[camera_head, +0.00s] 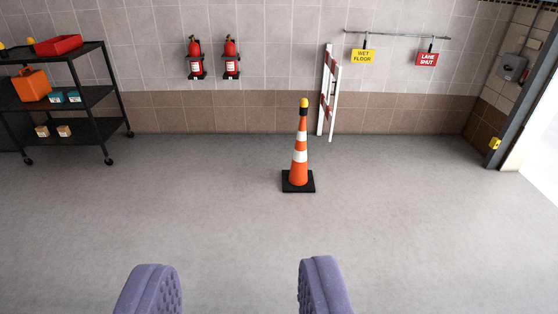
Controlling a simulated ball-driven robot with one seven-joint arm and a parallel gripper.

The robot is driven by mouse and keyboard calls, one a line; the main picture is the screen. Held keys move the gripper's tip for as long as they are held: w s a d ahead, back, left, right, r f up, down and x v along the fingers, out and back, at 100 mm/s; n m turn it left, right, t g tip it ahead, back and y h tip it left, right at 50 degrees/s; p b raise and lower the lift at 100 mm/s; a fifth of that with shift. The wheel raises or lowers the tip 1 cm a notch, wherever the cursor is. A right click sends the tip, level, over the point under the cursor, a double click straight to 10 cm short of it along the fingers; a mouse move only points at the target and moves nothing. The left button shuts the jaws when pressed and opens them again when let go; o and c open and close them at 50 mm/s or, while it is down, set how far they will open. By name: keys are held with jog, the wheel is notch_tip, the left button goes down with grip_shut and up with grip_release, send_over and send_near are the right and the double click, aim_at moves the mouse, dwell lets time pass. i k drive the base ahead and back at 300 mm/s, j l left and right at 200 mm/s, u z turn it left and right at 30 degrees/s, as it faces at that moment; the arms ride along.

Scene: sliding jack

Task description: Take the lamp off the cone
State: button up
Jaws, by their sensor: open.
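An orange cone (299,171) with white bands stands upright on a black square base on the grey floor, ahead and a little right of centre. A small lamp (304,104) with a yellow top and a dark lower part sits on the cone's tip. My gripper (236,285) shows at the bottom of the view as two purple padded fingers set wide apart. It is open with nothing between the fingers. The cone and lamp are well beyond it, further off across the floor.
A black wheeled shelf (92,94) with boxes stands at the left. Two fire extinguishers (196,59) hang on the tiled wall. A red and white barrier (328,93) leans behind the cone. Signs (363,56) hang from a rail. The floor between my gripper and the cone is clear.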

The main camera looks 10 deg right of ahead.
aim_at(303, 103)
jog(key=i+z, duration=0.35)
jog(key=i, duration=3.25)
jog(key=i+l+u, duration=0.1)
jog(key=i, duration=1.1)
jog(key=i+l+u, duration=0.1)
jog(key=i+u, duration=0.15)
jog(key=i, duration=0.15)
jog(key=i+l+u, duration=0.2)
jog(key=i, duration=0.2)
jog(key=i+l+u, duration=0.25)
jog(key=i, duration=0.15)
